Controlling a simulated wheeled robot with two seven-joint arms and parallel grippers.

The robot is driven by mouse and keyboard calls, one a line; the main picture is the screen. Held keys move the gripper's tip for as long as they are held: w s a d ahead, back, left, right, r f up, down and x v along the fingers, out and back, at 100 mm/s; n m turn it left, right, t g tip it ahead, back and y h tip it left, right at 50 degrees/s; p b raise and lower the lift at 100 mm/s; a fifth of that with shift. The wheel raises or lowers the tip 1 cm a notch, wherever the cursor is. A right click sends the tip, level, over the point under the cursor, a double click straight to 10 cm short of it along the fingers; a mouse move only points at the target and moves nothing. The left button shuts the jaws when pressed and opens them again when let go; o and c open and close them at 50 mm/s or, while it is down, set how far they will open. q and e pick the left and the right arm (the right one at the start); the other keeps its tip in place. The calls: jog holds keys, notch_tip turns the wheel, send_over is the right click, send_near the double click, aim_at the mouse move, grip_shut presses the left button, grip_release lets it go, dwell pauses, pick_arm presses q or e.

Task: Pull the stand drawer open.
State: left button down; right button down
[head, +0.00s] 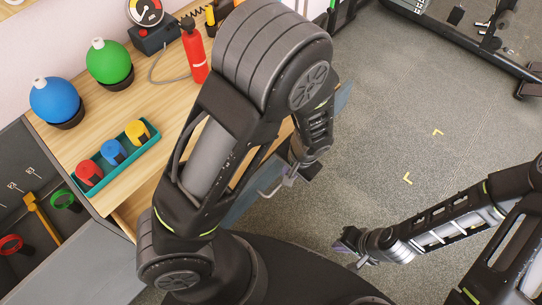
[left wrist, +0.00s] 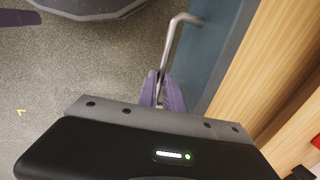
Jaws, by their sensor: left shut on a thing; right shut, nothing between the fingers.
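The stand drawer has a blue-grey front, which shows in the left wrist view (left wrist: 218,48) and partly in the head view (head: 236,207). In the head view the left gripper (head: 287,178) is partly covered. How far the drawer is open I cannot tell. My right gripper (head: 348,246) is shut and empty above the floor.
Grey floor (head: 390,125) to the right is clear.

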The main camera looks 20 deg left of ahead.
pick_arm(q)
jog(key=shift+s+d, duration=0.15)
jog(key=shift+d, duration=0.45)
jog(key=shift+s+d, duration=0.15)
jog(key=shift+d, duration=0.4)
jog(key=c, duration=1.5)
grip_release()
jog(key=r, duration=0.2)
jog(key=d+r+p, duration=0.1)
jog(key=r, duration=0.4)
jog(key=shift+s+d+r+p, duration=0.2)
jog(key=shift+r+p, duration=0.15)
jog(key=shift+p, duration=0.05)
jog(key=shift+s, duration=0.1)
